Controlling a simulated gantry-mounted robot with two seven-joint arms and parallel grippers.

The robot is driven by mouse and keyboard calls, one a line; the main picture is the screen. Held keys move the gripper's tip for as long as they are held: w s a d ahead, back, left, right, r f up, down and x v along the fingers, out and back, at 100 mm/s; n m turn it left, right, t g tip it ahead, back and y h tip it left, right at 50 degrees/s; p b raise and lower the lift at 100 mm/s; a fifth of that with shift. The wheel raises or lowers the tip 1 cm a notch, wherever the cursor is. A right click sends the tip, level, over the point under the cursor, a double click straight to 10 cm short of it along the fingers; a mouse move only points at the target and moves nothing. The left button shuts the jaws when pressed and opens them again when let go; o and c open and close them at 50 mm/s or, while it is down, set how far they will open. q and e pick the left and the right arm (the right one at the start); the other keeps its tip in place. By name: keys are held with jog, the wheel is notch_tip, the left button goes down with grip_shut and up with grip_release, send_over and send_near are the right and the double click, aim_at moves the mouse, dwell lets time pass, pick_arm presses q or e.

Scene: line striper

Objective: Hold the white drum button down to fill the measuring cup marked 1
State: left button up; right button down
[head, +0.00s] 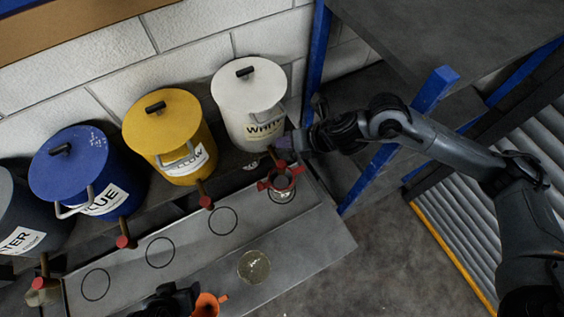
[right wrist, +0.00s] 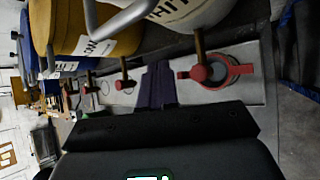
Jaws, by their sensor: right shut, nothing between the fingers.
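The white drum (head: 250,105) stands at the right end of the row of drums. A brown spout with a red button (head: 281,163) sticks out below it; the button also shows in the right wrist view (right wrist: 200,73). My left gripper (head: 165,302) is partly cut off at the bottom edge.
Yellow (head: 168,125) and blue (head: 78,165) drums stand to the left, each with a red-ended spout. Another clear cup (head: 253,266) and an orange funnel (head: 208,305) are near the front. The grey bench (head: 190,240) has empty black circles. A blue-post rack (head: 375,170) stands right.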

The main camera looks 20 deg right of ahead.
aim_at(285, 164)
dwell(0.4)
notch_tip(285, 164, down, 8)
jog(key=b, duration=0.7)
jog(key=shift+f, duration=0.4)
dwell(0.9)
dwell(0.6)
jog(key=shift+f, duration=0.15)
